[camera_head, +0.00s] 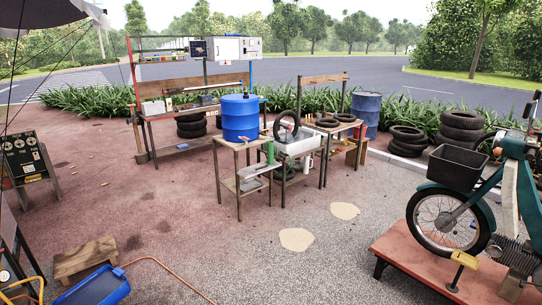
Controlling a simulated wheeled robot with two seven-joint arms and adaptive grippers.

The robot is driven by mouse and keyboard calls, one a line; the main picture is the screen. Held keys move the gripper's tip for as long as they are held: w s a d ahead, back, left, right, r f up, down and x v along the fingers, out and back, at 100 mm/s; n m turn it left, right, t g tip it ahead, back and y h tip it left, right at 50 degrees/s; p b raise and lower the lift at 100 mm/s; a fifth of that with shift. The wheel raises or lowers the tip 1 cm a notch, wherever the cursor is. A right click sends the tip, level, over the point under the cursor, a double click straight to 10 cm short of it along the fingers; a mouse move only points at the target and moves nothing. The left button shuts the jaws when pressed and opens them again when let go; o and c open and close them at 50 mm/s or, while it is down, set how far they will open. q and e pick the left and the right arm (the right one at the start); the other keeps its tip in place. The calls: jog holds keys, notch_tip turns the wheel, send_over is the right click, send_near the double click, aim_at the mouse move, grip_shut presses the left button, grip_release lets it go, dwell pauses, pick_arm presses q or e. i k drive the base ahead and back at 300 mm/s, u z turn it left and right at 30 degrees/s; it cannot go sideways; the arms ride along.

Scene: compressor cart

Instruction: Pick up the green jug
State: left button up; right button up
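A small green container (270,153), perhaps the green jug, stands at the right side of a small wooden table (228,143), near its front. It is far off and too small for its handle or spout to be made out. A large blue drum (240,118) stands on that table. Neither of my grippers shows in this view.
A white sink (298,142) and a bench with tyres stand right of the drum. A teal motorbike (460,205) rests on a red platform (400,250) at the right. A blue tray (95,290) and orange hose lie at front left. The middle ground is open.

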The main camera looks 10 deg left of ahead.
aim_at(270, 144)
jog(key=u, duration=0.3)
jog(key=i, duration=1.2)
jog(key=u, duration=0.8)
jog(key=i, duration=4)
jog(key=z, duration=0.25)
